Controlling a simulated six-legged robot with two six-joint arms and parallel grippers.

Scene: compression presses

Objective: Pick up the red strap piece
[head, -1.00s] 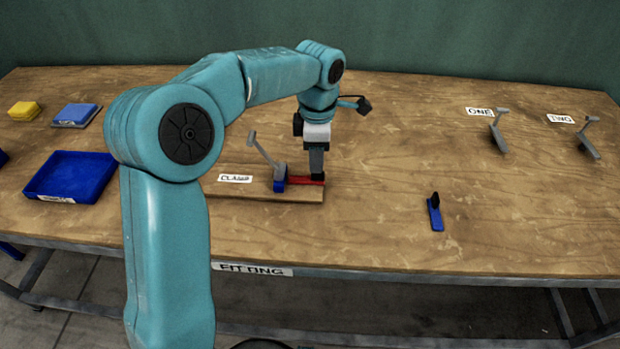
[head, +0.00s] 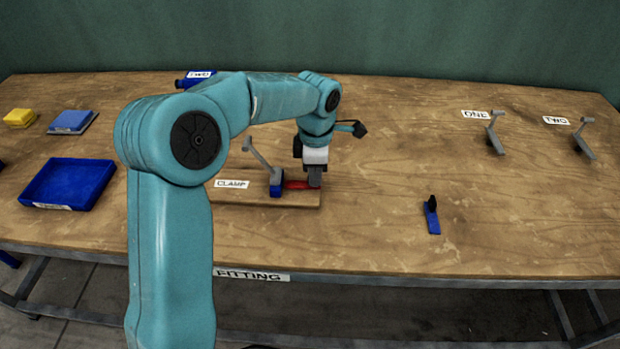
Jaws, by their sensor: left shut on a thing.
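The red strap piece (head: 295,184) lies low at the clamp board (head: 240,196), just right of the blue clamp base (head: 276,187) with its grey lever. My left gripper (head: 315,183) points down at the right end of the strap and is shut on it. The fingers hide that end of the strap. I cannot tell whether the strap is still touching the board. My right gripper is not in view.
A "CLAMP" label (head: 232,184) lies left of the clamp. A blue tray (head: 68,184) stands at the left. A blue piece with a black upright (head: 432,215) is at the right front. Grey levers (head: 494,133) and (head: 584,139) stand at the back right. The middle right table is clear.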

